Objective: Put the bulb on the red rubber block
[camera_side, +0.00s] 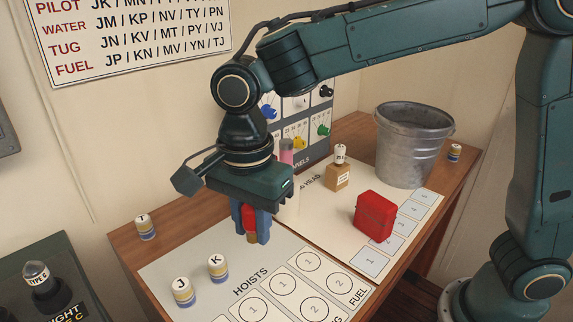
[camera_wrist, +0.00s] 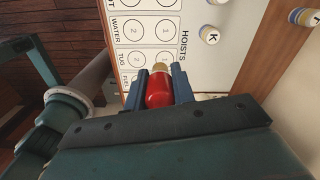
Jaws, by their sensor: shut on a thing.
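My gripper (camera_side: 253,236) is shut on a red bulb (camera_side: 249,217) with a brass base, held base down above the near part of the white board. In the wrist view, the bulb (camera_wrist: 159,92) sits between the blue fingers of my gripper (camera_wrist: 162,78), its brass end pointing away from the camera. In the side view, the fingers hide part of the bulb. The red block (camera_side: 375,216) stands on the white board to the right of my gripper, apart from it. Its top looks bare. The block does not show in the wrist view.
Lettered cylinders J (camera_side: 183,292), K (camera_side: 218,268) and T (camera_side: 146,227) stand at the left. A tan block (camera_side: 338,178) bears a lettered cylinder (camera_side: 340,154). A metal bucket (camera_side: 405,150) stands behind the red block. A pale, pink-topped object (camera_side: 287,150) is partly hidden behind my gripper.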

